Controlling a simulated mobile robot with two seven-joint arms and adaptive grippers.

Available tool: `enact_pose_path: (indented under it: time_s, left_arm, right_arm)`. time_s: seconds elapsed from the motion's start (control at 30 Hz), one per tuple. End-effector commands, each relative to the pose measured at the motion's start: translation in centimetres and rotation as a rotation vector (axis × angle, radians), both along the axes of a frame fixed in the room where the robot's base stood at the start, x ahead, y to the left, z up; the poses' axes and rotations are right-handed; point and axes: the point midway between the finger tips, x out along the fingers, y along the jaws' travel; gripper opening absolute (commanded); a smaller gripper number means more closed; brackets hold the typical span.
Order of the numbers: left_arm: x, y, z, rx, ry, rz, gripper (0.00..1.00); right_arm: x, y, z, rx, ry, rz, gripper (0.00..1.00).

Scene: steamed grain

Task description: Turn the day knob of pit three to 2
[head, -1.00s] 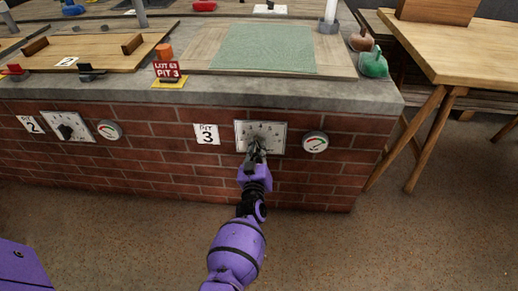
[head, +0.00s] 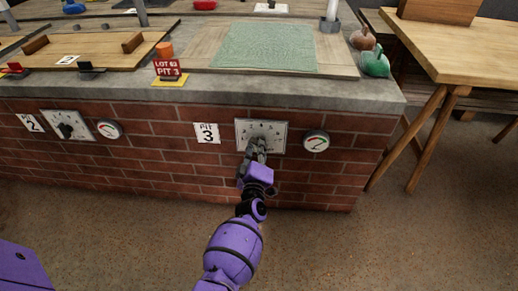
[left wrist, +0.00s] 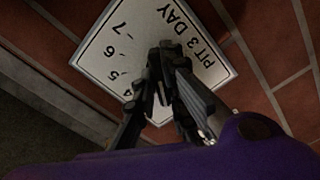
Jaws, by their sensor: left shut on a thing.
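My left gripper (head: 258,146) is shut on the day knob at the plate's middle. The fingers hide the knob and its pointer, so I cannot tell its setting. In the left wrist view the plate (left wrist: 113,46) appears turned, with "PIT 3 DAY" and the numerals 7, 6, 5 and part of a 4 visible. The left fingers (left wrist: 166,62) cover the plate's middle there. My right gripper is not in view.
A round gauge (head: 316,141) sits just right of the plate. Pit two's dial (head: 68,126) and gauge (head: 109,130) are farther left. The counter's stone edge (head: 260,95) overhangs above. A wooden table (head: 470,45) stands at the right.

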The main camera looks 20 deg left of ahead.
Motion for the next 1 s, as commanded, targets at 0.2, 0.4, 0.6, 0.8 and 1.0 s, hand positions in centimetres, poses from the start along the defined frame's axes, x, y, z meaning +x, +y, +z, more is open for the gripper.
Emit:
enact_pose_path:
  time_s: [0.2,0.4,0.6,0.8,1.0]
  left_arm:
    - [-0.07,-0.05,-0.14,-0.025,-0.005,-0.001,0.00]
    - [-0.07,-0.05,-0.14,-0.027,-0.005,-0.001,0.00]
    - [-0.07,-0.05,-0.15,-0.026,-0.005,-0.001,0.17]
    - [-0.04,-0.02,-0.08,-0.025,-0.006,0.000,0.30]
    - [-0.11,-0.03,-0.06,-0.025,-0.006,0.000,0.30]
  right_arm:
    - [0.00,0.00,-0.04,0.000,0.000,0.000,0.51]
    - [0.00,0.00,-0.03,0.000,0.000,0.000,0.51]
    - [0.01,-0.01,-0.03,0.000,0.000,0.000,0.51]
    - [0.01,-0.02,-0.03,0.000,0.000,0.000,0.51]
    - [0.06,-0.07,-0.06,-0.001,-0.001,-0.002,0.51]
